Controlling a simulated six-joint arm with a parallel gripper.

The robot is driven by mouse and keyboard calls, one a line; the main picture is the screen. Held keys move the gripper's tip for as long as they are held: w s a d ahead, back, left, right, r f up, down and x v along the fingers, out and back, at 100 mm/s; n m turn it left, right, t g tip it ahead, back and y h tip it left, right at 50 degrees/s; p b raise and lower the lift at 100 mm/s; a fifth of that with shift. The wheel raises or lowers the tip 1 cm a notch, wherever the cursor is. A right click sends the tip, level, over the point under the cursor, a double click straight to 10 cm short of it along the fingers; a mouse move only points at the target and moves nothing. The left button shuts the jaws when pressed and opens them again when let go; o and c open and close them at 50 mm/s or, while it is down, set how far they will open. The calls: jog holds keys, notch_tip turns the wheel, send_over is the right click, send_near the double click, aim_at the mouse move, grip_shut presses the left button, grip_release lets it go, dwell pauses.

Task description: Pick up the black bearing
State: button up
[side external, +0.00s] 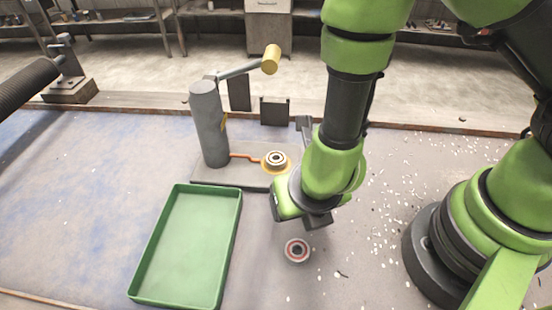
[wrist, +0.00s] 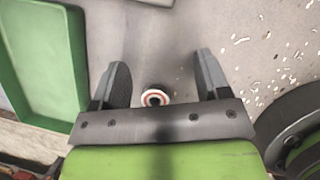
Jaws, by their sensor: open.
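A bearing (side external: 297,250) lies flat on the table, with a pale outer ring, a reddish ring inside it and a dark centre. In the wrist view the bearing (wrist: 155,97) appears between the two fingers, close to the gripper's palm edge. A second bearing (side external: 275,160) sits on an orange-ringed seat of the grey press fixture and is out of the wrist view. Neither bearing looks wholly black. My gripper (side external: 317,222) is open and empty, pointing down above the table near the loose bearing. Its fingers (wrist: 161,64) are spread apart with a gap around the bearing.
An empty green tray (side external: 238,222) lies left of the loose bearing. The grey press fixture (side external: 208,125) with a yellow-handled lever (side external: 271,59) stands behind. Small white chips (side external: 385,215) are scattered to the right.

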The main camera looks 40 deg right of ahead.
aim_at(277, 157)
jog(key=w+d, duration=0.1)
jog(key=w, duration=0.2)
jog(key=w+d, duration=0.2)
jog(key=w, duration=0.2)
jog(key=w+d, duration=0.1)
jog(key=w, duration=0.2)
jog(key=shift+w+d+f, duration=0.1)
jog(key=shift+w+d, duration=0.15)
jog(key=shift+w, duration=0.15)
jog(key=shift+w+d+f, duration=0.1)
jog(key=shift+w+f, duration=0.2)
jog(key=shift+f, duration=0.3)
jog(key=shift+c, duration=0.2)
jog(key=c, duration=1)
